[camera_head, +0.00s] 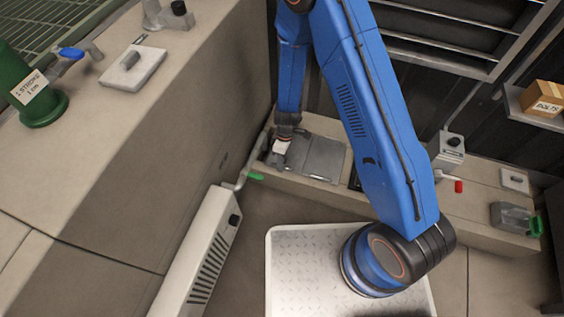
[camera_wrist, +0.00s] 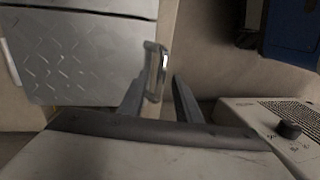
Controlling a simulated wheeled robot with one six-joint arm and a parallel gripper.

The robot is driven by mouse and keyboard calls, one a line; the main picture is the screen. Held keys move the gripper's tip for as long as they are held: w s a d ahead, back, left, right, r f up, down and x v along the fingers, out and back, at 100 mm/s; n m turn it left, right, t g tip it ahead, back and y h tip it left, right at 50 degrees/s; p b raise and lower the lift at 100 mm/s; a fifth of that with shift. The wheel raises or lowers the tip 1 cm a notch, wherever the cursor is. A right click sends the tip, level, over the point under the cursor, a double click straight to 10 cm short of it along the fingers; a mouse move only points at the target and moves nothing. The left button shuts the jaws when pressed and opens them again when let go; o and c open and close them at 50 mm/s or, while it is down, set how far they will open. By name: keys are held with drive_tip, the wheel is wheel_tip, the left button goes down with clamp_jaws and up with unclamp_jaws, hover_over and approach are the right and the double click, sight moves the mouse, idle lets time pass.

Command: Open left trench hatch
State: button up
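A grey metal hatch plate (camera_head: 318,160) lies in the top of the low concrete ledge, left of my blue arm. Its diamond-patterned surface fills the upper left of the wrist view (camera_wrist: 85,58), and it looks closed. A shiny metal loop handle (camera_wrist: 157,72) stands up at its right side in the wrist view. My gripper (camera_wrist: 160,95) is open, with the handle between its fingertips, closer to the left finger; I cannot tell whether they touch. In the head view, my gripper (camera_head: 281,148) is over the left end of the hatch, and its fingers are too small to judge.
A white radiator (camera_head: 205,255) with a knob stands beside the ledge and shows at the wrist view's right (camera_wrist: 275,132). A pipe with a green valve handle (camera_head: 254,176) is close to my gripper. A red-handled valve (camera_head: 458,186) is farther right. A tall concrete block rises on the left.

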clamp_jaws()
drive_tip(key=shift+r, duration=0.1)
drive_tip(key=w+d+r+g+y, duration=0.1)
drive_tip(key=w+d+r+g, duration=0.1)
drive_tip(key=w+r, duration=0.7)
drive_tip(key=shift+w+d+r+g, duration=0.4)
drive_tip(key=shift+d+r, duration=0.4)
drive_tip(key=shift+r, duration=1.35)
